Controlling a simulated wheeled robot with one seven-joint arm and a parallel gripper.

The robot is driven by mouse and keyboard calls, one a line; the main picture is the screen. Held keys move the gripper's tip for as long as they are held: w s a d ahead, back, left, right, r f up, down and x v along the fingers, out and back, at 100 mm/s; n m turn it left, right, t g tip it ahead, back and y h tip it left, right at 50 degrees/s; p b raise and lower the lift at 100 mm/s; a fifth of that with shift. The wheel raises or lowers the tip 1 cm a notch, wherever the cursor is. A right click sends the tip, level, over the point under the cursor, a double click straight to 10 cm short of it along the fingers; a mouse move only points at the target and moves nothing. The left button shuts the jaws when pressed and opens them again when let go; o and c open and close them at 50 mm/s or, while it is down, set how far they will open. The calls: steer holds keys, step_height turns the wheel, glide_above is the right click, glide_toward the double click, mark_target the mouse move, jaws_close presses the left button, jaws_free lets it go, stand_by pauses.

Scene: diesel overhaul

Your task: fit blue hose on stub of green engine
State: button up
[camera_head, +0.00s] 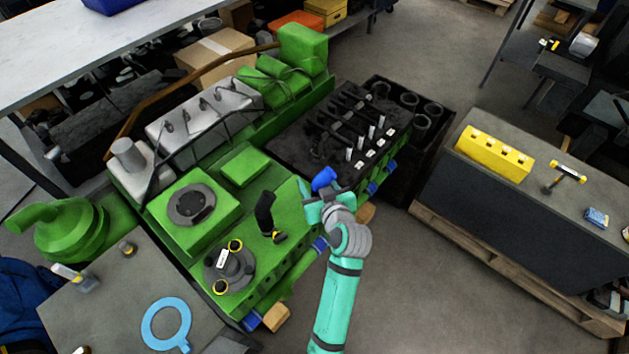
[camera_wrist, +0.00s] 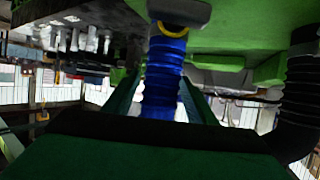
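The green engine (camera_head: 245,168) fills the middle of the head view. The blue hose (camera_head: 324,179) stands at its right side, in my gripper (camera_head: 322,196). In the wrist view the ribbed blue hose (camera_wrist: 163,72) lies between my two fingers (camera_wrist: 163,98), which appear to press on both its sides. One hose end meets a grey fitting (camera_wrist: 180,10) with a yellow ring (camera_wrist: 172,31) on the engine. I cannot tell whether the hose is around the fitting or only against it. My gripper hides this spot in the head view.
A black hose (camera_head: 265,212) stands on the engine near my gripper; it also shows in the wrist view (camera_wrist: 299,85). A black cylinder head (camera_head: 340,135) lies behind my gripper. A workbench with a yellow cover (camera_head: 494,153) stands right.

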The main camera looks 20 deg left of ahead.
steer(key=v, duration=1)
steer(key=shift+s+d+r, duration=0.15)
steer(key=shift+s+d, duration=0.1)
steer(key=shift+s, duration=0.05)
